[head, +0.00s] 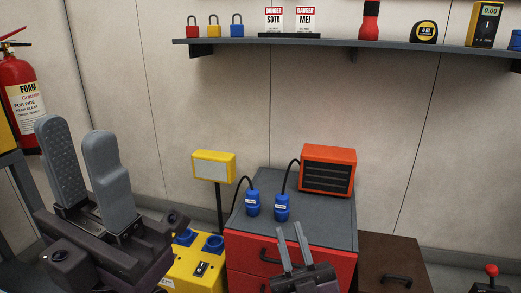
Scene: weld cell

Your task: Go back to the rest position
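My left gripper (74,131) is large in the near left of the head view. Its two grey fingers point up with a narrow gap between them, and nothing shows between them. My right gripper (290,235) is lower and nearer the middle, in front of the red cabinet (244,255). Its two thin fingers point up and stand apart, with nothing between them. Neither gripper visibly touches an object.
Two blue plugs (253,203) (281,208) with black cables stand on the cabinet's grey top, near an orange box (328,169). A yellow box (195,270) with blue sockets is left of the cabinet. A shelf (350,43) holds padlocks, tags and tools. A fire extinguisher (20,95) is far left.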

